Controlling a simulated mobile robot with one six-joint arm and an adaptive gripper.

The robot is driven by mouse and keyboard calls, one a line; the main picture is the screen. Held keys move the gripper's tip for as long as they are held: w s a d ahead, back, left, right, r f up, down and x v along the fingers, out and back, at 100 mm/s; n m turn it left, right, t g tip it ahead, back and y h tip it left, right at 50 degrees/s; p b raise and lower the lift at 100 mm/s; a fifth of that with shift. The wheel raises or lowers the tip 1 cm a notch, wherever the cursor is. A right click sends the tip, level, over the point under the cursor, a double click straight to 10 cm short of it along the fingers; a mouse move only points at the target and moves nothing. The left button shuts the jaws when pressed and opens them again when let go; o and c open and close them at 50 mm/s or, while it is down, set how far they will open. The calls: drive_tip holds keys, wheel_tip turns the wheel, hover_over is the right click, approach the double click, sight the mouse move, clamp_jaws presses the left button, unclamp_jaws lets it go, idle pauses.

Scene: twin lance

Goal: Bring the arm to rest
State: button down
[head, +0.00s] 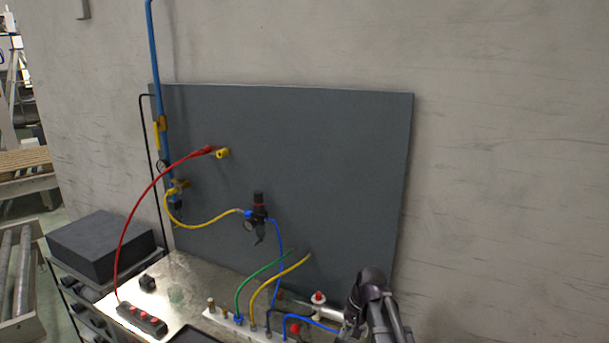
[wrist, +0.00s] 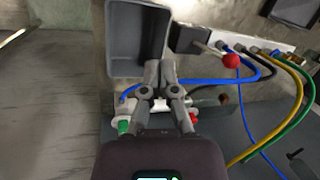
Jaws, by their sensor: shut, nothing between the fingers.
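My gripper (wrist: 160,72) shows in the wrist view with its two grey fingers together and nothing between them. It is over the bench area, below a grey open bin (wrist: 135,40) in the picture. In the head view a dark part of my arm (head: 372,285) shows at the bottom, right of the middle, in front of the lower right of the panel. The fingers cannot be made out there.
A dark panel (head: 330,150) stands against the wall, carrying a regulator (head: 258,213) and hoses. A red hose (head: 125,230) arches to a power-strip-like block (head: 142,320). A red-knobbed lever (wrist: 230,61) and a blue hose (wrist: 205,80) are close to my fingers.

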drive_tip(key=s+d+f+n+h+b, duration=0.2)
drive_tip(key=s+d+f+h, duration=0.1)
drive_tip(key=s, duration=0.7)
drive_tip(key=d+f, duration=0.1)
drive_tip(key=d, duration=0.1)
drive_tip(key=shift+s+d+f+t+h+b, duration=0.15)
drive_tip(key=shift+d+f+t+h+b, duration=0.15)
drive_tip(key=shift+d+f+b, duration=0.05)
